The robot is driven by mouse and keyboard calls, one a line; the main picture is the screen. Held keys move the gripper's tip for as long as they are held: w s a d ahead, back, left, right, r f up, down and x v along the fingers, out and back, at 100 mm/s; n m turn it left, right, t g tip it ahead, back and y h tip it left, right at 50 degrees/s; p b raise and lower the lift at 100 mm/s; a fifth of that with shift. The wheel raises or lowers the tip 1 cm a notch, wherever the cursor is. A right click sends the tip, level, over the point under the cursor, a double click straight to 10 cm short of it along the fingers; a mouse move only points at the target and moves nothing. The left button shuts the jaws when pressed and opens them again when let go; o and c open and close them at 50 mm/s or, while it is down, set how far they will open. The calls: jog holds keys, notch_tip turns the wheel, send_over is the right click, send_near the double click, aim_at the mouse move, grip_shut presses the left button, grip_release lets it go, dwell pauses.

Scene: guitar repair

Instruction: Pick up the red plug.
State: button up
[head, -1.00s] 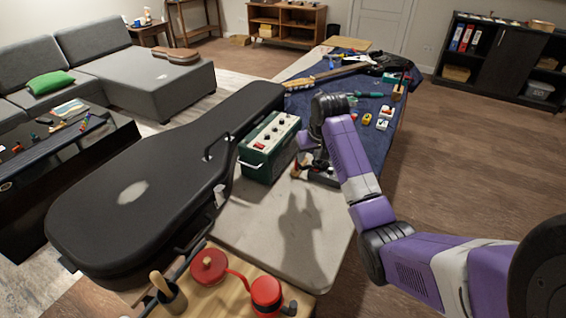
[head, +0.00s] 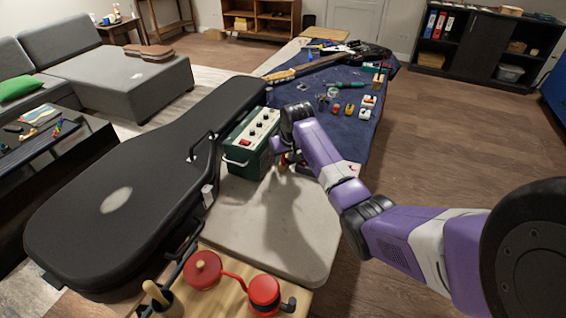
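My gripper (head: 287,162) points down just right of the green amplifier (head: 255,137), low over the near part of the table. My own wrist hides most of its fingers, so I cannot tell whether they are open or shut. A small reddish and tan thing (head: 282,161) shows at the fingers, close to the amplifier's right side. It may be the red plug, but it is too small and covered to be sure. I cannot tell whether the fingers touch it.
A large black guitar case (head: 115,200) lies left of the amplifier. Small coloured blocks (head: 350,109) and a guitar (head: 305,68) lie on the blue cloth (head: 350,135) behind. A red lid (head: 203,268) and red pot (head: 264,292) stand in front. The pale tabletop (head: 265,220) is clear.

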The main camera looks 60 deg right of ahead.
grip_shut()
jog(key=shift+r, duration=0.1)
dwell(0.3)
